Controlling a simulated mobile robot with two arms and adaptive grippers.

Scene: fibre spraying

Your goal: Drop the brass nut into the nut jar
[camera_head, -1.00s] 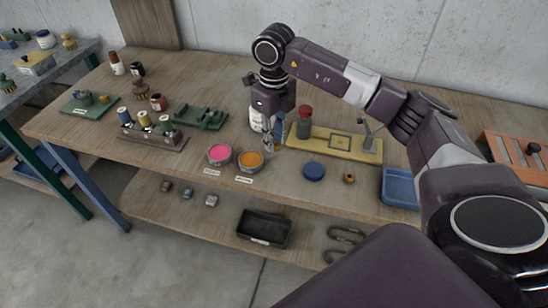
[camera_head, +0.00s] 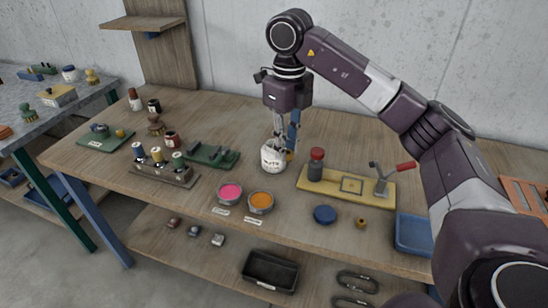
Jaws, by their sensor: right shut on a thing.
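The nut jar (camera_head: 272,160) is a small white pot with dark lettering, upright on the wooden workbench behind the pink and orange tins. My right gripper (camera_head: 286,148) points down at the jar's top and right side, its fingers close together. A small brass-yellow bit shows at its fingertips, seemingly the brass nut (camera_head: 289,155), mostly hidden by the fingers. I cannot tell whether the nut is over the opening or beside the rim. Another small brass piece (camera_head: 361,222) lies on the bench at the right. My left gripper is not in view.
A yellow board (camera_head: 347,198) with a red-capped bottle (camera_head: 316,165) and a red-handled clamp stands right of the jar. Pink (camera_head: 230,193) and orange (camera_head: 260,201) tins stand in front. A blue disc (camera_head: 325,215) and blue tray (camera_head: 414,234) lie to the right.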

